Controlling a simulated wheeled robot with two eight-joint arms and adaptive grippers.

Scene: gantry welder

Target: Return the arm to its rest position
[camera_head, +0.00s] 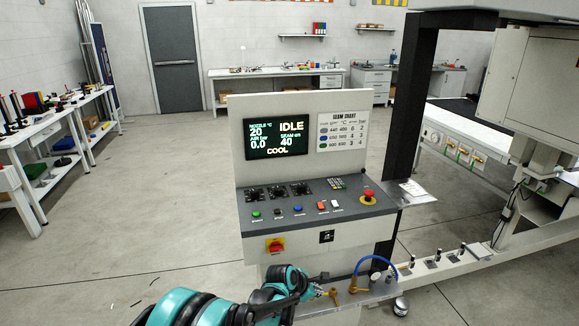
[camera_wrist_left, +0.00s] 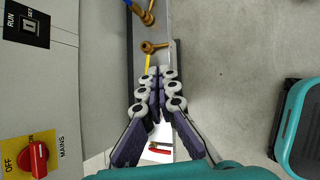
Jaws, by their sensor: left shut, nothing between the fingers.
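My left arm comes in from the bottom left in the head view, in teal and black. My left gripper (camera_head: 318,291) is at the front of the control console, low, beside the small shelf with brass valve fittings. In the left wrist view my left gripper (camera_wrist_left: 159,72) has its fingers together, with nothing between them. A brass valve with a yellow handle (camera_wrist_left: 152,47) lies just beyond the fingertips; I cannot tell whether they touch. My right gripper is not in view.
The control console (camera_head: 318,222) stands ahead, its screen (camera_head: 278,138) reading IDLE and COOL. A red and yellow mains switch (camera_head: 275,246) is on its front. A blue hose (camera_head: 374,258) arches over the shelf. Open floor (camera_head: 150,215) lies to the left, benches beyond.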

